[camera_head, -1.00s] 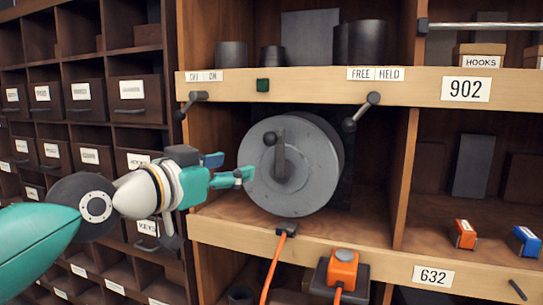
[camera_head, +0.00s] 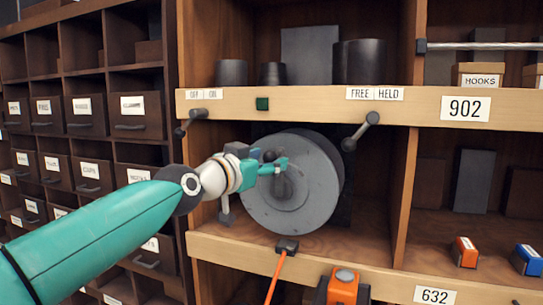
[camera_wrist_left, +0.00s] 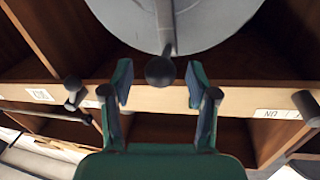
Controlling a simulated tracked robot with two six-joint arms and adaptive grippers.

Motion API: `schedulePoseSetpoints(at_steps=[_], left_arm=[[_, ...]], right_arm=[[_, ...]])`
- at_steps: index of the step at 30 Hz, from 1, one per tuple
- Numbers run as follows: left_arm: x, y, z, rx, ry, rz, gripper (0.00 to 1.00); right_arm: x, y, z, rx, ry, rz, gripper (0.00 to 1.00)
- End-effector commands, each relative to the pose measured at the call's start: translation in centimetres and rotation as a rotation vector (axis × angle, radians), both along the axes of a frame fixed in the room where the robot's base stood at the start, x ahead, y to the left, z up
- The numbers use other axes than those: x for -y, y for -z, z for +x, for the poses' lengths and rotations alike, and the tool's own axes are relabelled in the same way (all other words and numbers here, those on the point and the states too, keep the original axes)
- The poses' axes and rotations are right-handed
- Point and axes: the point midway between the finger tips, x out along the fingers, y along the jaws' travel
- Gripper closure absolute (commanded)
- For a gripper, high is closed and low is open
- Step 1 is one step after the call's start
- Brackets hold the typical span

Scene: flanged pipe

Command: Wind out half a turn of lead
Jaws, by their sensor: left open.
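A grey reel (camera_head: 318,190) stands in the compartment under the labelled rail. Its crank shows in the wrist view with a dark round knob (camera_wrist_left: 160,71) on a straight arm. My left gripper (camera_head: 279,165) is in front of the reel in the head view and hides much of the crank. In the wrist view the left gripper (camera_wrist_left: 160,85) is open, one finger on each side of the knob, with gaps visible. An orange lead (camera_head: 274,276) hangs from a dark fitting (camera_head: 287,246) on the lower shelf edge. My right gripper is not in view.
A lever (camera_head: 192,118) sits below the OFF/ON label and another lever (camera_head: 362,130) below the FREE/HELD label. An orange box (camera_head: 343,288) is at the lower shelf edge. A compartment divider (camera_head: 406,195) stands right of the reel.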

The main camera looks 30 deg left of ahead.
Motion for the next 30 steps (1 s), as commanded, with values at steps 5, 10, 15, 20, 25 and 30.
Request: schedulePoseSetpoints(at_steps=[5, 10, 15, 20, 25, 30], left_arm=[[-0.1, 0.0, 1.6, 0.0, -0.001, 0.001, 0.41], [-0.2, 0.0, 2.0, 0.001, -0.002, 0.001, 0.41], [-0.2, 0.0, 1.9, 0.001, -0.002, 0.001, 0.41], [-0.2, 0.0, 1.9, 0.0, -0.002, 0.0, 0.66], [-0.2, 0.0, 1.9, 0.0, -0.002, 0.0, 0.94], [-0.2, 0.0, 1.9, 0.0, -0.002, 0.0, 1.0]], right_arm=[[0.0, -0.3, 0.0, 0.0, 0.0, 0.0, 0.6], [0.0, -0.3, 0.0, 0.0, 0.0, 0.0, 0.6], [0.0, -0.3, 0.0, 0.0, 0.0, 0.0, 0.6], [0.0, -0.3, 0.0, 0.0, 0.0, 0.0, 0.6], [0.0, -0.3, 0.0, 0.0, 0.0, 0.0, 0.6], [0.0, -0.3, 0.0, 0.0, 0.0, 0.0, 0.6]])
